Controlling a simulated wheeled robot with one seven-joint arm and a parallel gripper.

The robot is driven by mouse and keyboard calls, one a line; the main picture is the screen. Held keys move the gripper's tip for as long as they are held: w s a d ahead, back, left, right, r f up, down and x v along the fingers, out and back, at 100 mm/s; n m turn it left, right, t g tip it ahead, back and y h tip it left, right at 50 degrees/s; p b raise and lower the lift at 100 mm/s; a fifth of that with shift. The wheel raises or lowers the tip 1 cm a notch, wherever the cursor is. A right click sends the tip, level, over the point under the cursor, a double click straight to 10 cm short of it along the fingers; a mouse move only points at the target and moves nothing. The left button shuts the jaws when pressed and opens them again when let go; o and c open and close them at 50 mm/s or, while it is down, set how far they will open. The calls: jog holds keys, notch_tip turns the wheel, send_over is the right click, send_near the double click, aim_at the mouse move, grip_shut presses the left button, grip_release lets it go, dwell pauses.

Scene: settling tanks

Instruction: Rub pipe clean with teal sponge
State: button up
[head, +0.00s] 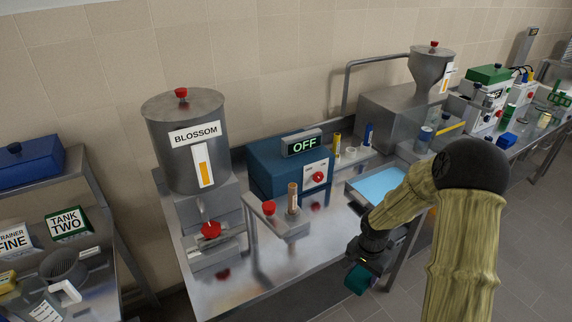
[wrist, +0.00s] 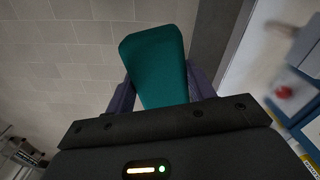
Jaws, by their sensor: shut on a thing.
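My gripper (head: 368,262) is shut on the teal sponge (head: 357,281) and holds it low in front of the steel bench. In the wrist view the sponge (wrist: 155,62) sticks out between the purple fingers (wrist: 160,92), with floor tiles behind it and the bench edge to its right. A brown upright pipe (head: 292,197) stands on a small steel stand, left of and beyond my gripper. The sponge is well apart from it. A bent grey pipe (head: 348,85) also runs behind the bench near the funnel; I cannot tell which pipe is meant.
A red knob (head: 269,209) sits beside the brown pipe.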

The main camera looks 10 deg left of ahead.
jog(key=f+n, duration=0.2)
jog(key=f, duration=0.1)
jog(key=f+n, duration=0.3)
jog(key=s+f+n, duration=0.1)
jog(key=f+n, duration=0.1)
jog(key=f, duration=0.1)
jog(key=shift+s+a+f+n, duration=0.1)
jog(key=shift+f+n, duration=0.05)
jog(key=shift+n, duration=0.15)
